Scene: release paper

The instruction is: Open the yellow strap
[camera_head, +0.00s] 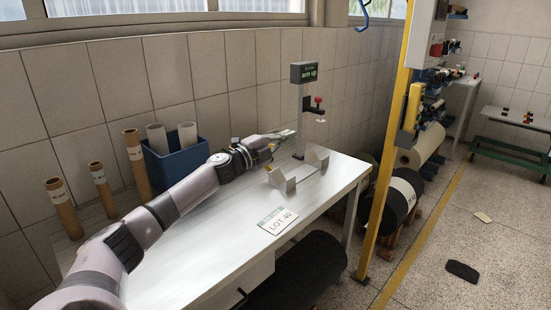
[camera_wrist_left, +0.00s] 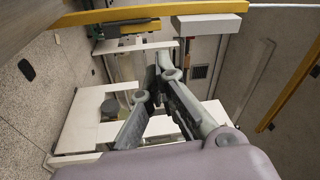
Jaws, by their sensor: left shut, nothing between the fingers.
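A yellow upright piece (camera_head: 412,107) is fixed beside the tall yellow post (camera_head: 390,150) to the right of the table. I cannot tell for sure whether it is the strap or whether it is open. A short yellow piece (camera_wrist_left: 140,28) also shows near the top of the left wrist view, below a long yellow bar (camera_wrist_left: 200,10). My left gripper (camera_head: 292,134) is over the table's far side, beside the display stand and left of the yellow post. In the left wrist view its fingertips (camera_wrist_left: 160,66) meet, with nothing between them. My right gripper is not in view.
The white table (camera_head: 220,255) carries a LOT 40 card (camera_head: 278,220), two pale wedge-shaped blocks (camera_head: 282,180), a display stand (camera_head: 304,73) with a red knob, a blue bin (camera_head: 175,160) and several cardboard tubes (camera_head: 135,160).

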